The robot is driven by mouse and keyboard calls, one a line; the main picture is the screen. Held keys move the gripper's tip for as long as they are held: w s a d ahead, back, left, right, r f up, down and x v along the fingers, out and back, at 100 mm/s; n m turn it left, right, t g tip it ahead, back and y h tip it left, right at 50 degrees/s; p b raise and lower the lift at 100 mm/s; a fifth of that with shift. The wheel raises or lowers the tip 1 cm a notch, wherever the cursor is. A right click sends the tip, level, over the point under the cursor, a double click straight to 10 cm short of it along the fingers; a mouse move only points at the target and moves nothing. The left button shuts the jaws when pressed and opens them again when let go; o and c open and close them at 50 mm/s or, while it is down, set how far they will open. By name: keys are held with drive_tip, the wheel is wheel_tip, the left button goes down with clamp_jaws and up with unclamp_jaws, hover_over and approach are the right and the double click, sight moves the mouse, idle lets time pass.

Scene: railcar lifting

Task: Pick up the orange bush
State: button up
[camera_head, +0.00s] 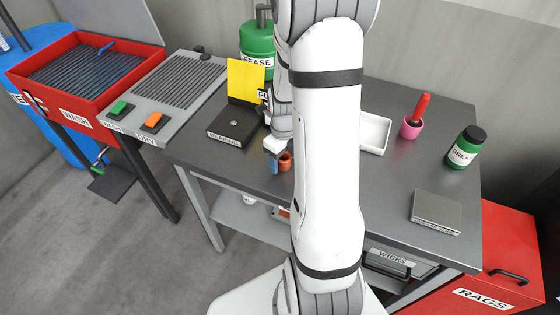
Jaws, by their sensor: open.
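The orange bush (285,162) is a small orange-brown ring on the grey workbench (235,165), left of my white arm and near the bench's front edge. A small blue piece (272,166) shows right beside it on the left. My gripper (277,149) is open, with its white end just above and slightly left of the bush. My arm hides part of the gripper, and the fingers are too small to make out clearly. I cannot tell whether they touch the bush.
A black block (233,127) with a yellow card (245,77) stands left of my gripper. A green grease can (257,45) is behind. Right of my arm are a white tray (374,133), pink cup (411,128), green bottle (465,150) and grey plate (436,212).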

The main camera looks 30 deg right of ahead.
drive_tip(key=shift+f, duration=0.1)
drive_tip(key=c, duration=1.2)
drive_tip(key=shift+c, duration=0.6)
